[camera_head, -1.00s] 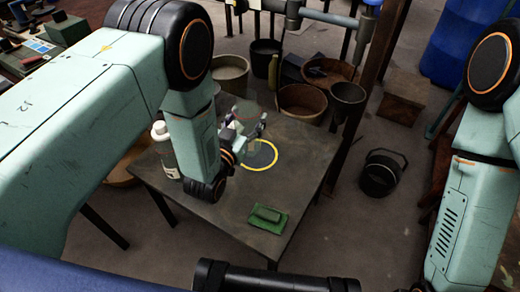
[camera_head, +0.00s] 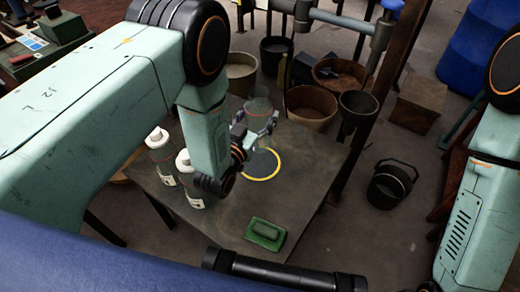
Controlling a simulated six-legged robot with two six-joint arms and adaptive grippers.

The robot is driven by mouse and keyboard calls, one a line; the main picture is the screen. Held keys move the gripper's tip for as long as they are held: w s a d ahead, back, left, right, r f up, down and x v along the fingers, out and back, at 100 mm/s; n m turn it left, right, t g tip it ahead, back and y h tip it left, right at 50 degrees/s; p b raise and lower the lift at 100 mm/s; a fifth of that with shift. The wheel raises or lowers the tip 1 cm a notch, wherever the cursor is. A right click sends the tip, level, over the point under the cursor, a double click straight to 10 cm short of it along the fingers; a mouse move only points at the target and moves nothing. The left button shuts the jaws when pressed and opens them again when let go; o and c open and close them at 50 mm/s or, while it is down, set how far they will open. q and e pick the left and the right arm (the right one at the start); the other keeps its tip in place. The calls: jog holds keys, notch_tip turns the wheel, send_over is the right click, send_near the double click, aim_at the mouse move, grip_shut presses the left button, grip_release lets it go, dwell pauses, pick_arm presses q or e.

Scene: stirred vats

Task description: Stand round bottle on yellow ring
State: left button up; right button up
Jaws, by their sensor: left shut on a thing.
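The round bottle (camera_head: 258,108) is clear, see-through glass, and hard to make out against the table. My left gripper (camera_head: 257,124) is shut on it, with a finger on either side. The yellow ring (camera_head: 276,173) is a thin circle around a dark disc on the table, just below the gripper in the picture. The bottle shows above the ring's far side; I cannot tell its height over the table. My left forearm hides part of the table left of the ring. My right gripper is out of view.
Two white-capped bottles (camera_head: 189,185) (camera_head: 158,153) stand on the dark table (camera_head: 225,222) left of my left forearm. A green block on a green tray (camera_head: 265,236) lies near the front edge. Buckets and tubs (camera_head: 312,105) stand on the floor behind; a black bucket (camera_head: 390,185) is at right.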

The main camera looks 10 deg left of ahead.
aim_at(258, 129)
pick_arm(q)
notch_tip(258, 129, down, 5)
jog(key=shift+r+b, duration=0.2)
jog(key=shift+b, duration=0.65)
jog(key=shift+f, duration=0.35)
notch_tip(258, 129, down, 3)
jog(key=shift+f+b, duration=0.15)
jog(key=shift+b, duration=0.8)
jog(key=o, duration=1.5)
